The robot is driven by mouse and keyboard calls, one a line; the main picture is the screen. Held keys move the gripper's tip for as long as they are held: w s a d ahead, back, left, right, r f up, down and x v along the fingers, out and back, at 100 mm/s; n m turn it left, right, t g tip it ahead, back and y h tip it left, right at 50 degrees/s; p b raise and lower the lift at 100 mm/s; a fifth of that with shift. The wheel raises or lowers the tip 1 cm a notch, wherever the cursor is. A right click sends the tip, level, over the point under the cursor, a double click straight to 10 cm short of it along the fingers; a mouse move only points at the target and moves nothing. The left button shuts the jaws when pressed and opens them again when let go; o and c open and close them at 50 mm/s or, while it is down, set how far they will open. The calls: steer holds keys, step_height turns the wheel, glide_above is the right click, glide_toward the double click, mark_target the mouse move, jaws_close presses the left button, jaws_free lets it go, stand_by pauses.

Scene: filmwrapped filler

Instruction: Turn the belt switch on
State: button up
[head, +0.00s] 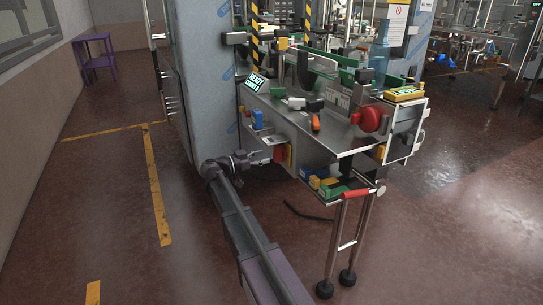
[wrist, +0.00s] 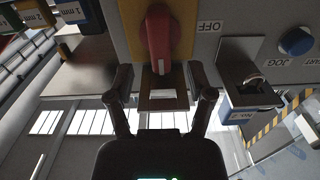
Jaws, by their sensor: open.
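The belt switch is a red rotary handle (wrist: 158,38) on a yellow plate (wrist: 183,25). It sits on a grey panel, with the label OFF printed to the right of the plate in the wrist view. The handle points along the picture's vertical. My gripper (wrist: 159,76) is open, its two fingers apart on either side of the handle's lower end and slightly short of it. I see no contact. In the head view my gripper (head: 266,158) is at the machine's side, close to the red switch (head: 279,155), whose shape is small there.
A blue JOG button (wrist: 296,41) and a metal bracket with a padlock-like blue-grey piece (wrist: 253,115) are right of the switch. Labelled bins (wrist: 75,10) are at upper left.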

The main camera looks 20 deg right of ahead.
steer(key=shift+s+a, duration=0.1)
steer(key=shift+a, duration=2.8)
steer(key=s+a+f+n+y, duration=0.1)
steer(key=s+f+n+y, duration=0.8)
steer(key=s+f, duration=0.45)
steer(key=s+a+f+n+y, duration=0.5)
steer(key=s+a+n+y, duration=0.4)
steer(key=s+a, duration=0.25)
step_height(320, 180, up, 30)
steer(key=d+p, duration=0.1)
steer(key=p, duration=2.9)
steer(key=shift+s+r+g+p, duration=0.25)
steer(key=shift+g+p, duration=0.05)
